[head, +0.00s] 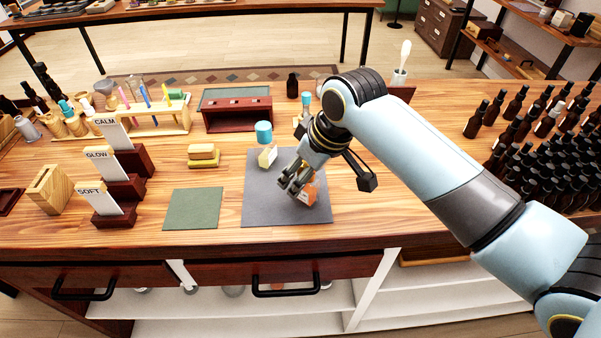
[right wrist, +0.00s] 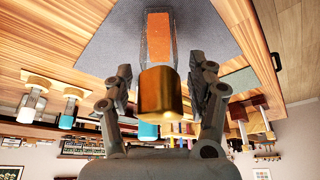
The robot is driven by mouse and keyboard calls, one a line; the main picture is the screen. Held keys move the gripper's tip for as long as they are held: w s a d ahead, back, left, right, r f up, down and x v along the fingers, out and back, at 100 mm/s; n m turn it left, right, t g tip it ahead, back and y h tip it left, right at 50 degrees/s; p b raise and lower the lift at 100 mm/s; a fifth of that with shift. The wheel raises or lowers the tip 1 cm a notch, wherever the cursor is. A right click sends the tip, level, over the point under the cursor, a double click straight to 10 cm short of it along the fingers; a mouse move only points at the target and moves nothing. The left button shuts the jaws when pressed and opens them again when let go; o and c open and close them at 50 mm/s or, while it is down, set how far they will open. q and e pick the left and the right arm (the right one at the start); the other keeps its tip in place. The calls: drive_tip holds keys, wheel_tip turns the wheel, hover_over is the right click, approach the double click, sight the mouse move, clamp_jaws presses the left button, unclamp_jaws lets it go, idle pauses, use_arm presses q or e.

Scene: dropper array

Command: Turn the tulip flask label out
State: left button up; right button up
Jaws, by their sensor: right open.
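A clear flask with an orange label and gold cap (right wrist: 160,95) stands on the dark grey mat (head: 262,208). In the head view its orange side (head: 308,193) shows, partly hidden by my gripper. A second flask with a teal cap (head: 264,132) and a cream label stands at the back of the mat. I cannot tell from the shapes which one is the tulip flask. My right gripper (head: 292,184) is open, also in the right wrist view (right wrist: 160,92), with its fingers on either side of the gold cap. Contact is not clear. My left gripper is out of view.
A green mat (head: 192,208) lies left of the grey one, with yellow blocks (head: 203,156) behind it. Stepped card stands (head: 122,170) stand further left. A dark red tray box (head: 237,114) is behind. Many dark bottles (head: 545,150) crowd the right side.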

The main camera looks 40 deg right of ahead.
drive_tip(key=shift+x, duration=0.85)
drive_tip(key=shift+c, duration=0.4)
clamp_jaws()
